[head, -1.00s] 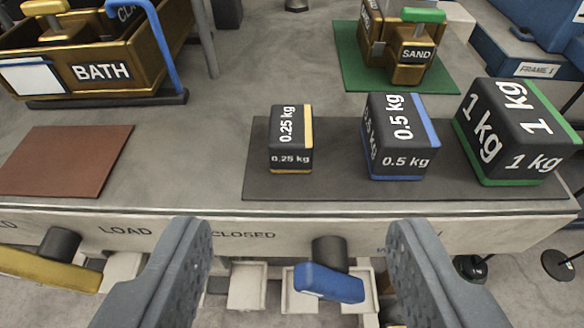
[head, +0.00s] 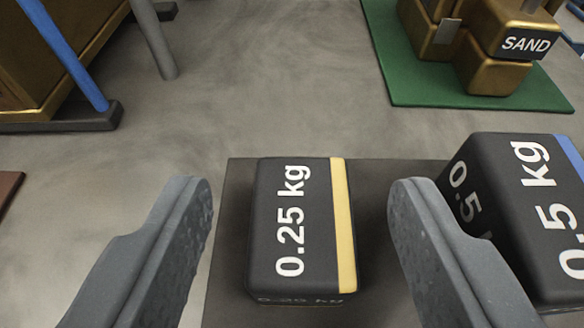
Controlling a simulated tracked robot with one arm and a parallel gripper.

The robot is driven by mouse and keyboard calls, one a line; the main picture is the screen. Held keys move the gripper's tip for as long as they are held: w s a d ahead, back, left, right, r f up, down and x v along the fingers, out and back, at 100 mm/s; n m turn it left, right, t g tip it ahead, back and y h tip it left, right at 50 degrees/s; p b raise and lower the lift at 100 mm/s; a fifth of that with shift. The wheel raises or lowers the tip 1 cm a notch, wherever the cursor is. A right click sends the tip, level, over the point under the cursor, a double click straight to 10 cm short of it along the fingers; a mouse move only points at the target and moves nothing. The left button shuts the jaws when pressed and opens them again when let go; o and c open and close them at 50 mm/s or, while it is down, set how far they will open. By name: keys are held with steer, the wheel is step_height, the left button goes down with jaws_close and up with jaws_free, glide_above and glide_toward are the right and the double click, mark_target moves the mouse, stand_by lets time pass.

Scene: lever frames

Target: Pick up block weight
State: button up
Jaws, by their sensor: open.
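The 0.25 kg block weight (head: 300,225) is a dark block with a yellow stripe, upright on the dark mat (head: 375,200) in the middle of the head view. The 0.5 kg block weight (head: 515,205) with a blue stripe stands to its right, partly cut off by the picture edge. My gripper (head: 302,190) is open. Its two grey fingers show to the left and right of the 0.25 kg block, with visible gaps on both sides. Nothing is held. The right finger lies between the two blocks in the picture and covers part of the 0.5 kg block.
A brass SAND container (head: 497,50) stands on a green mat (head: 415,80) at the back right. A brass box (head: 50,60) with a blue bar (head: 65,55) and a grey post (head: 153,40) are at the back left.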

steer(key=shift+x, duration=0.85)
jaws_close()
steer(key=shift+r, duration=0.2)
